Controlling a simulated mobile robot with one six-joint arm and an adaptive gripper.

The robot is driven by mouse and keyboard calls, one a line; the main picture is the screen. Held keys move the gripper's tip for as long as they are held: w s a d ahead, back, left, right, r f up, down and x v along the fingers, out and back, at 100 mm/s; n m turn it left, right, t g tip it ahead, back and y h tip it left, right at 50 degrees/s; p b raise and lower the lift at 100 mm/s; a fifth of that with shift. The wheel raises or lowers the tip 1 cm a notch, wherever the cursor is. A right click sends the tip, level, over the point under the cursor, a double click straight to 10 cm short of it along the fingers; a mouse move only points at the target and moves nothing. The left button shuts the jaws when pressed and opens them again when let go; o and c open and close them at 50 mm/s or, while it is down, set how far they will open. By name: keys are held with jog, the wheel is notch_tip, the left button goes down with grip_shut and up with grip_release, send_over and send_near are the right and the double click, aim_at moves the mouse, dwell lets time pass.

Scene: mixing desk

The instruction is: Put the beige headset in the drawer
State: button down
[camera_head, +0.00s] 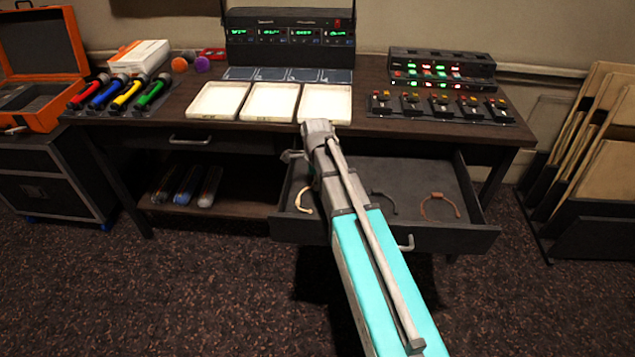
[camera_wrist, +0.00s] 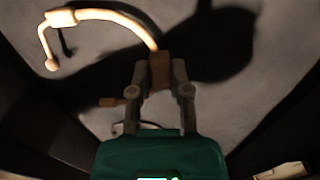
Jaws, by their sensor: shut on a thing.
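The beige headset (camera_head: 304,200) shows as a pale curved band just left of my arm in the head view, inside the outline of the open drawer (camera_head: 462,238). In the wrist view, the headset (camera_wrist: 105,15) arches to the left, with a brown block at its right end between my fingertips. My gripper (camera_wrist: 160,75) is shut on that end. The grey drawer floor lies beneath, with a shadow on it. I cannot tell whether the headset touches the floor. My wrist hides the gripper's fingertips in the head view.
A dark headset (camera_head: 385,202) and a brown headset (camera_head: 440,206) lie in the drawer to the right of my arm. Three cream trays (camera_head: 272,118) stand on the desk above. A second, closed drawer (camera_head: 190,140) is at the left. Bare drawer floor lies around the headsets.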

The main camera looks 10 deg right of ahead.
jog(key=shift+f+b, duration=0.6)
jog(key=shift+f, duration=0.05)
dwell(0.6)
jog(key=c, duration=0.5)
grip_release()
jog(key=o, duration=0.4)
jog(key=shift+r, duration=0.15)
jog(key=shift+r+p, duration=3.4)
jog(key=shift+p, duration=0.15)
jog(key=shift+r, duration=0.1)
